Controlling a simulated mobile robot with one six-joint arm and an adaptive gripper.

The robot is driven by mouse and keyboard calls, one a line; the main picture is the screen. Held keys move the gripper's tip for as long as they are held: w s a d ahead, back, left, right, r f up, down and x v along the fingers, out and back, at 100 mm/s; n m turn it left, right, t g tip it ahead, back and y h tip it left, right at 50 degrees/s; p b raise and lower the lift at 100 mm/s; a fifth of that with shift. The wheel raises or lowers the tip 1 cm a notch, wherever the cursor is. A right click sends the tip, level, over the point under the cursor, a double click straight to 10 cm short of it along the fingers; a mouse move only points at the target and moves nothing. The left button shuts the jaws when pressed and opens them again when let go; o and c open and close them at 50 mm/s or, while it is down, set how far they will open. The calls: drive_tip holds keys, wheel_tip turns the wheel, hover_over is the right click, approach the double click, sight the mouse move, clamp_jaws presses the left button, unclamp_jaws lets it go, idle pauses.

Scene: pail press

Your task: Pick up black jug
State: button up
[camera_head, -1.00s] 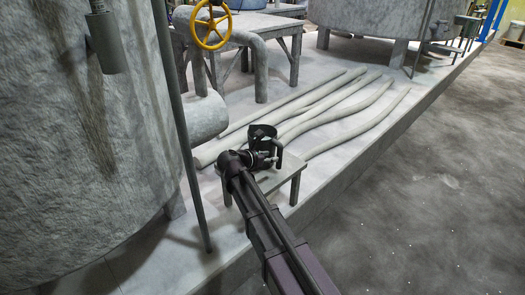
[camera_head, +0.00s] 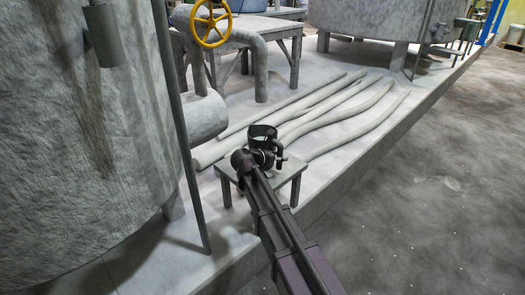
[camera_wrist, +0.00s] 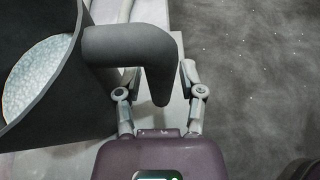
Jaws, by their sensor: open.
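The black jug (camera_head: 262,132) stands on a small grey stool (camera_head: 232,172) in the head view, partly hidden by my arm's end. In the wrist view the jug (camera_wrist: 62,98) fills the left side, with a pale, speckled inside showing. Its dark handle (camera_wrist: 150,58) reaches right and bends down between my gripper's fingers. My gripper (camera_wrist: 160,82) is open, one finger on each side of the handle's hanging part. I see gaps beside the handle, mainly on the right; contact on the left is unclear. In the head view the fingers are too small to make out.
Several pale hoses (camera_head: 330,112) lie on the raised platform behind the stool. A large grey tank (camera_head: 85,170) and a thin upright pole (camera_head: 180,130) stand to the left. A yellow valve wheel (camera_head: 210,24) is at the back. The dark floor (camera_head: 430,190) at right is open.

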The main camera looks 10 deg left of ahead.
sight(280, 148)
drive_tip(key=shift+w, duration=0.1)
idle(0.5)
clamp_jaws()
drive_tip(key=shift+r, duration=0.1)
drive_tip(key=shift+r+p, duration=1.65)
drive_tip(key=shift+p, duration=0.2)
drive_tip(key=s+a+r+p, duration=0.1)
drive_tip(key=s, duration=1.5)
drive_tip(key=shift+r, duration=0.2)
drive_tip(key=shift+a, duration=0.1)
